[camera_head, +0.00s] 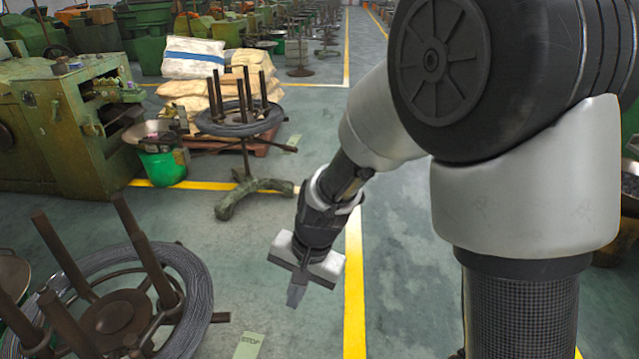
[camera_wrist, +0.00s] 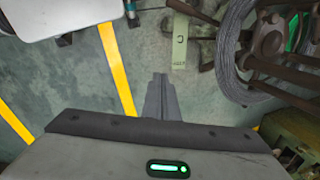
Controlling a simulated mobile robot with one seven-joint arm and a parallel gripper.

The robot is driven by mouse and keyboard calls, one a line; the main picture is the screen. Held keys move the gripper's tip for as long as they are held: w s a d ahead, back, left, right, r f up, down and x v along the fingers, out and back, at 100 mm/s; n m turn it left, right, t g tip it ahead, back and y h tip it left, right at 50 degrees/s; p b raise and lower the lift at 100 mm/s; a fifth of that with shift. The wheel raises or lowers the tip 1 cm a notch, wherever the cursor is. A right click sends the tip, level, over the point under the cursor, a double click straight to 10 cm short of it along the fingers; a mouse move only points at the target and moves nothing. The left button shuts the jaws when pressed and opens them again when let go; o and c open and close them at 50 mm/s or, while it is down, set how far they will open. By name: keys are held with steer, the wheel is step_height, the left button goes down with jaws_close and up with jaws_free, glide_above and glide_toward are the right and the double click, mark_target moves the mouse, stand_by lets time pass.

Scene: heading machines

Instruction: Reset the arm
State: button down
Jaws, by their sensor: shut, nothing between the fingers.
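My arm reaches down from the right side of the head view. My gripper (camera_head: 296,294) hangs over the grey-green floor near the yellow line, pointing downward. Its fingers are together and hold nothing. In the wrist view the closed fingers (camera_wrist: 161,92) show in the middle, above bare floor. Nothing touches the gripper.
A wire coil (camera_head: 190,290) on a stand with brown posts is at the lower left. Another coil stand (camera_head: 240,118) is farther back, before stacked sacks (camera_head: 195,58). A green machine (camera_head: 70,120) and a green bucket (camera_head: 162,167) stand left. Floor around the yellow line (camera_head: 354,270) is clear.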

steer(key=s+d+r+n+t, duration=0.2)
steer(key=d+r, duration=0.7)
steer(key=r, duration=0.4)
steer(key=s+d+r+n+t+h, duration=0.2)
steer(key=s+d+r+t+h, duration=0.1)
steer(key=s+d+r, duration=0.6)
step_height(320, 180, up, 16)
steer(key=s+p, duration=0.1)
steer(key=p, duration=1.6)
steer(key=shift+d+r, duration=0.2)
steer(key=shift+d, duration=0.2)
